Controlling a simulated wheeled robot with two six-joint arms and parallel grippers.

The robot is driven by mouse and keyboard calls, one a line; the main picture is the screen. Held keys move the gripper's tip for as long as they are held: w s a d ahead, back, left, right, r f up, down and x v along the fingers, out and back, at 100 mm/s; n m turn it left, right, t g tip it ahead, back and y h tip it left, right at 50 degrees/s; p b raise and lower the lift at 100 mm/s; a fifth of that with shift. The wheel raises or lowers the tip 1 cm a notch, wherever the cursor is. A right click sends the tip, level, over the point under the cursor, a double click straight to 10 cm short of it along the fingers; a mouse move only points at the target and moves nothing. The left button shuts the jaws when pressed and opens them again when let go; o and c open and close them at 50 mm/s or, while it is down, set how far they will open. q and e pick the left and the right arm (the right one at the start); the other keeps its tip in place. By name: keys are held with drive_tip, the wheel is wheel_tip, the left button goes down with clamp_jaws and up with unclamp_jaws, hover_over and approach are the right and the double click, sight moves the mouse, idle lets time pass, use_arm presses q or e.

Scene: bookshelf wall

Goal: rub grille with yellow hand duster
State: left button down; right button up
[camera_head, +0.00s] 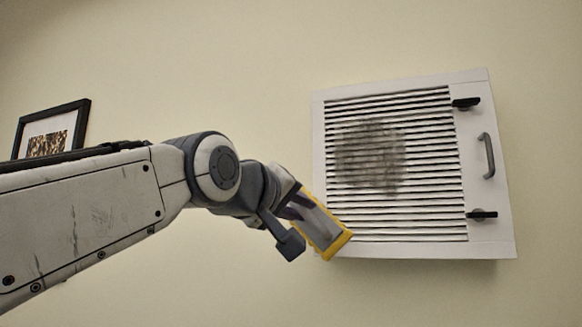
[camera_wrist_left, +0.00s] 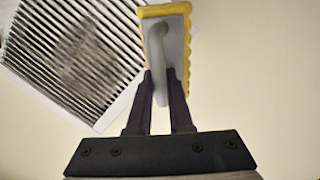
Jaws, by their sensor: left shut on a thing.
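The white grille (camera_head: 486,240) is mounted on the wall at the right, with dark slats and a grey smudge (camera_head: 370,155) on its left half. It also shows at the upper left of the left wrist view (camera_wrist_left: 98,118). My left gripper (camera_head: 296,208) is shut on the grey handle of the yellow hand duster (camera_head: 333,246). The duster, with its grey back and yellow edge, fills the top middle of the left wrist view (camera_wrist_left: 178,45). It is at the grille's lower left corner, below the smudge; I cannot tell whether it touches. My right gripper is out of view.
The grille has a grey pull handle (camera_head: 488,156) and two black latches (camera_head: 466,103) on its right side. A black-framed picture (camera_head: 50,128) hangs at the left, behind my arm. The wall between is bare.

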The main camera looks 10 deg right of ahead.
use_arm(q)
drive_tip(key=s+r+t+h, duration=0.2)
drive_tip(key=s+r, duration=0.2)
drive_tip(key=r, duration=0.1)
drive_tip(key=r+p, duration=0.1)
drive_tip(key=p, duration=0.3)
hover_over(320, 203)
drive_tip(key=v, duration=0.2)
drive_tip(key=shift+r, duration=0.3)
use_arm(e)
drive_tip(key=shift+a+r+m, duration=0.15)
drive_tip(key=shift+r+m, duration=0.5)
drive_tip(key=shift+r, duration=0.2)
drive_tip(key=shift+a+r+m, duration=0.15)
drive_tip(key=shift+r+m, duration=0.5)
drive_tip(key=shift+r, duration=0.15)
use_arm(q)
drive_tip(key=shift+x, duration=1)
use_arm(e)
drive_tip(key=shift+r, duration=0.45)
use_arm(q)
drive_tip(key=shift+f, duration=0.15)
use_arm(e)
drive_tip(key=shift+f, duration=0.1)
